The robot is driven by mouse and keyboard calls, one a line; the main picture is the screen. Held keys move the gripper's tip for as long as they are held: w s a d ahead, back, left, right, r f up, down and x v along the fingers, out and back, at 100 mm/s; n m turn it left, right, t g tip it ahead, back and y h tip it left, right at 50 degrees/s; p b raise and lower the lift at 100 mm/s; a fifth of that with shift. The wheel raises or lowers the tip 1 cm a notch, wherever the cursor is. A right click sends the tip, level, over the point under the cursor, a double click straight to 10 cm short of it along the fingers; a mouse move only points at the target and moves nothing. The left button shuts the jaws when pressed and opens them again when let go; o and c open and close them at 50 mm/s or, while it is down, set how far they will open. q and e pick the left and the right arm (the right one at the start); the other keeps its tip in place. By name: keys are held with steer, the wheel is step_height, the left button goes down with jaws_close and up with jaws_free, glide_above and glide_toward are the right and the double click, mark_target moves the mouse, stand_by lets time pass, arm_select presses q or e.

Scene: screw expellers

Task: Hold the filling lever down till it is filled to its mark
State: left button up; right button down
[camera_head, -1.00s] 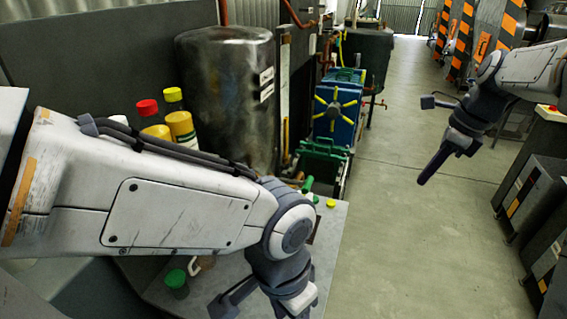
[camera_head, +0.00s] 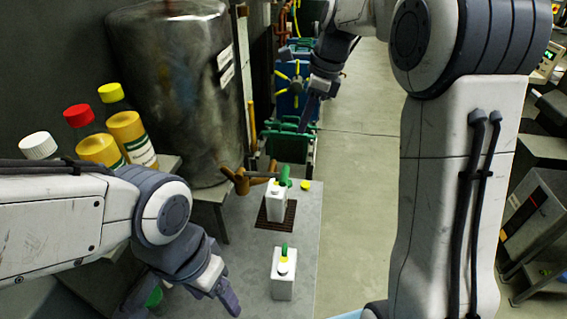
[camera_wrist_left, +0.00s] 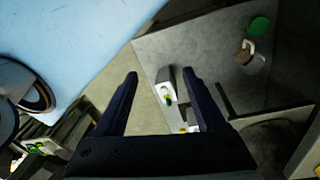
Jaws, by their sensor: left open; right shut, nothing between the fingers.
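A brass tap (camera_head: 238,180) juts from the foot of the big metal tank, with a thin bar running right to a green handle (camera_head: 284,174), apparently the filling lever. A white container (camera_head: 277,207) stands upright beneath it on a dark grate (camera_head: 262,217). Its level and mark cannot be made out. My left gripper (camera_head: 183,302) is open and empty, left of and nearer than the container; it also shows in the left wrist view (camera_wrist_left: 159,76). My right gripper (camera_head: 306,122) is shut and empty beyond the tap, near the green frame. Neither gripper touches the lever.
A second white container (camera_head: 283,276) with a green-and-yellow top stands nearer on the grey bench (camera_head: 303,232). A yellow cap (camera_head: 305,185) lies by the handle. Bottles (camera_head: 127,130) stand left of the tank (camera_head: 175,90).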

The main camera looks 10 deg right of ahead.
mark_target(285, 173)
arm_select(q)
steer(key=shift+o, duration=1.3)
arm_select(e)
steer(key=p+x, duration=0.3)
steer(key=x, duration=1.1)
steer(key=shift+s, duration=0.1)
arm_select(q)
step_height(285, 173, up, 3)
